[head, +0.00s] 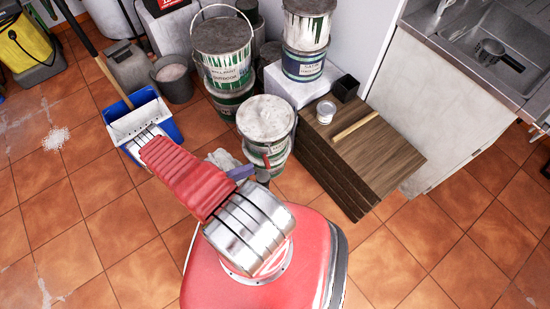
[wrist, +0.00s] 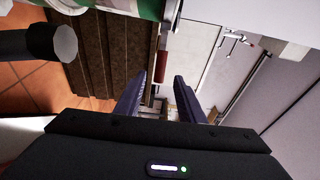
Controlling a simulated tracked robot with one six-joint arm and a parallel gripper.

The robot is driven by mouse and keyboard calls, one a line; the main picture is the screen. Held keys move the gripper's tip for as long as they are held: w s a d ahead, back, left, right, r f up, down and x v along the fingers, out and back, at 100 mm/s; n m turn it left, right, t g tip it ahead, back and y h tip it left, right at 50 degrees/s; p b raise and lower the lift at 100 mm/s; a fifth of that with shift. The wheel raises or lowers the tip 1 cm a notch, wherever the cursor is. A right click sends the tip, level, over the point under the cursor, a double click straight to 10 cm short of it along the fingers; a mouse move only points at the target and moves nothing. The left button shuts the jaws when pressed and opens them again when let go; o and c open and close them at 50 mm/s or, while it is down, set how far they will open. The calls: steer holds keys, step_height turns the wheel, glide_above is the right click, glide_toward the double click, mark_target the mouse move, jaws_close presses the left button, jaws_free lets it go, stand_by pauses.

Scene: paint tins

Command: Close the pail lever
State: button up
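The pail (head: 264,122) has a pale, stained lid and stands on another tin in front of the stacked tins. A red lever (head: 266,159) shows at its front side, pointing downward. In the wrist view the red lever (wrist: 163,66) appears just beyond the fingertips, nearer the left finger, below a green and white tin wall (wrist: 140,8). My gripper (head: 243,172) is beside the pail's front left. Its two purple-blue fingers stand apart in the wrist view (wrist: 167,78), with nothing seen held between them. I cannot tell whether a finger touches the lever.
Other paint tins (head: 226,66) stand stacked behind the pail. A stack of brown boards (head: 385,160) lies to the right, with a small tin (head: 326,111) on it. A dark cylinder (wrist: 40,43) shows left in the wrist view.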

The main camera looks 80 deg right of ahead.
steer(key=x, duration=1.3)
steer(key=shift+c, duration=0.5)
jaws_close()
